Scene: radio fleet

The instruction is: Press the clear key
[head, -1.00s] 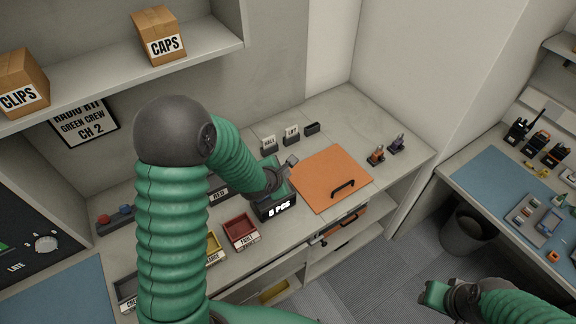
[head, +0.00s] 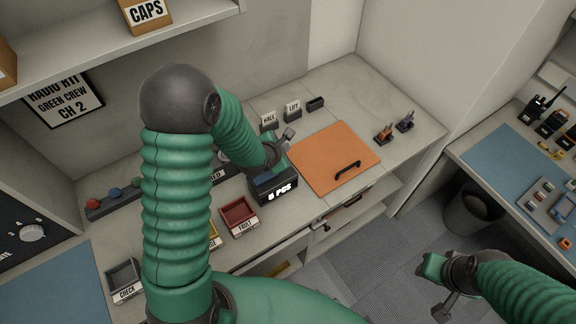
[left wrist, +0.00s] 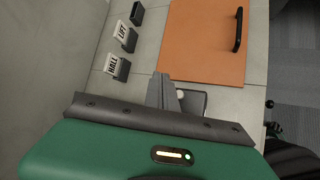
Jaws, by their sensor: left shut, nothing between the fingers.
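A dark counting device (head: 272,192) with a lit display that seems to read "5 PCS" stands on the bench, left of an orange mat. My left gripper (head: 277,160) is shut and empty, low over the back of the device. In the left wrist view its fingers (left wrist: 163,92) reach to the edge of the device's dark top plate (left wrist: 192,102), beside a small pale round spot. I cannot tell whether they touch it. The clear key cannot be identified. My right gripper (head: 432,268) hangs over the floor, away from the bench; its fingers are unclear.
The orange mat (head: 320,150) with a black handle lies right of the device. HALL (head: 268,122) and LIFT (head: 292,110) stands are behind. A red tray (head: 238,215) sits at front left. Two small clips (head: 384,133) stand at the right. A second bench (head: 490,165) is further right.

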